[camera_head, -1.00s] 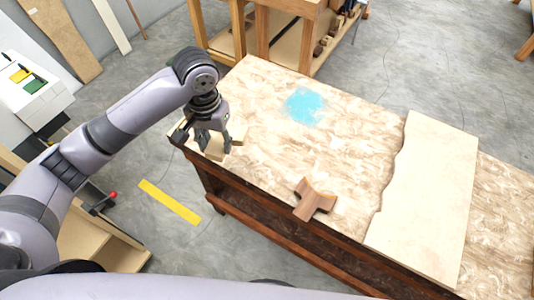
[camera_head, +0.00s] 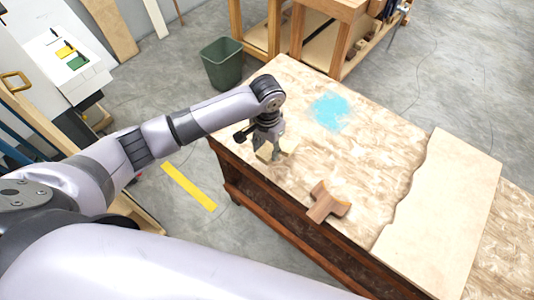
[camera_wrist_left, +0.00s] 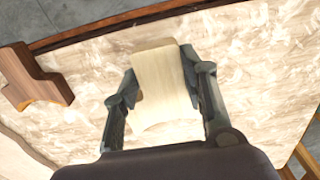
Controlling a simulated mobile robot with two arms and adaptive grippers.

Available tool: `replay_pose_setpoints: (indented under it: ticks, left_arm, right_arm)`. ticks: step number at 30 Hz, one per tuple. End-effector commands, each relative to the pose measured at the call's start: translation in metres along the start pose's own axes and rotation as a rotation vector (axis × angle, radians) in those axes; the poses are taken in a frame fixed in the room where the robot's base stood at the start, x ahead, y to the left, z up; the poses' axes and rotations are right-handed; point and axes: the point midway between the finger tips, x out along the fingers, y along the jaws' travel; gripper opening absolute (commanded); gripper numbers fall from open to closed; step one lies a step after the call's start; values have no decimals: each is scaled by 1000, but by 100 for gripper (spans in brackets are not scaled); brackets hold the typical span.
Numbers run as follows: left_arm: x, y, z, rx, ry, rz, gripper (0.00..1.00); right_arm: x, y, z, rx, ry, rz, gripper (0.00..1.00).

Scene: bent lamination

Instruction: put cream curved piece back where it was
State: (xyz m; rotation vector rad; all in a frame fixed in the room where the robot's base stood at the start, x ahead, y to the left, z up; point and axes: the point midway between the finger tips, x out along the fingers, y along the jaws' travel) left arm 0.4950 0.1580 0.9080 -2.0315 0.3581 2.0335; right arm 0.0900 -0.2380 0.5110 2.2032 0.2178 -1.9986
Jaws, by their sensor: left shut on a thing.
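The cream curved piece (camera_wrist_left: 165,85) is between the two fingers of my left gripper (camera_wrist_left: 163,82) in the left wrist view, with a finger against each side. In the head view the left gripper (camera_head: 272,150) is low over the left end of the table, and the cream piece (camera_head: 265,152) shows only in part beneath it. I cannot tell whether the piece touches the tabletop. My right gripper is out of view.
A brown curved wooden piece (camera_head: 328,202) lies near the front edge of the mottled table (camera_head: 375,150). A blue patch (camera_head: 330,111) marks the tabletop behind the left gripper. A pale wavy-edged board (camera_head: 445,215) covers the right part. A green bin (camera_head: 222,63) stands beyond the table.

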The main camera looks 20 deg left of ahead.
Motion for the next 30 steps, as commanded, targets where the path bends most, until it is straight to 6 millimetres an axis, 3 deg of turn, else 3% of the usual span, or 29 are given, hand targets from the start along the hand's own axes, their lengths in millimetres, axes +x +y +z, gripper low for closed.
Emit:
replay_pose_setpoints:
  ticks: [10,22,23,30]
  left_arm:
    - [42,0,0,-1,-1,-1,7]
    - [48,0,0,-1,1,-1,7]
    - [48,0,0,-1,0,-1,40]
    - [48,0,0,-1,0,-1,56]
  right_arm:
    - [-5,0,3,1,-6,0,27]
    - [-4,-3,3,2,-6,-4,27]
    - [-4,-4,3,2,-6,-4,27]
    - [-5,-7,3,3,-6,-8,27]
